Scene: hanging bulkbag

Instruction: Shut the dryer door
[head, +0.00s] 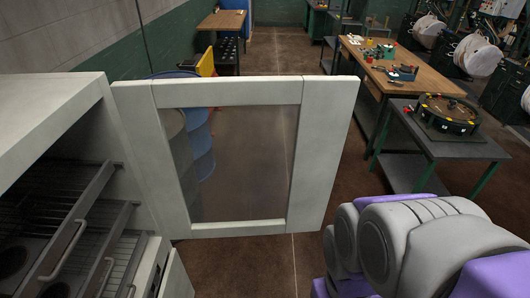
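The dryer door (318,165) has a white frame around a clear glass pane. It stands wide open, swung out from the front of the white dryer cabinet (40,110) at the left of the head view. Its hinge side is by the cabinet and its free edge is to the right. Inside the cabinet, wire racks (75,235) with metal handles show at lower left. My grey and purple arm links are at lower right, apart from the door in the picture. My gripper is out of view.
A wooden workbench (400,75) with tools and a grey side table (450,150) bearing a round dark device (445,115) stand at the right. A blue barrel (199,145) shows through the glass. Brown floor is clear between door and benches.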

